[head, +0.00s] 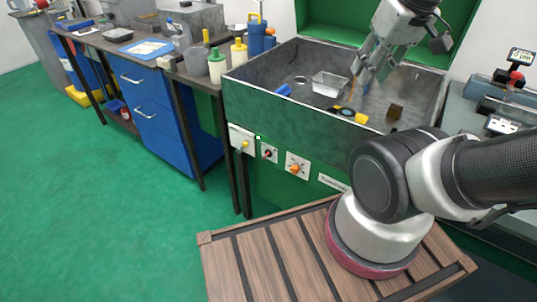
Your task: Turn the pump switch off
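Three small control plates sit on the front of the green machine below its grey basin. The left plate (242,140) has a yellowish knob, with a small green light (258,137) at its upper right. The middle plate (268,153) has a dark red knob. The right plate (297,166) has an orange knob. Their labels are too small to read, so I cannot tell which is the pump switch or its position. My gripper (367,72) points down over the basin, above and to the right of the plates, touching none of them. Its finger opening is unclear.
The basin (250,88) holds a metal tray (330,84), a yellow-and-black tool (352,115) and a brown block (395,111). Bottles and a cup stand on the bench at left. A slatted wooden platform (265,262) lies in front. The green floor at left is clear.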

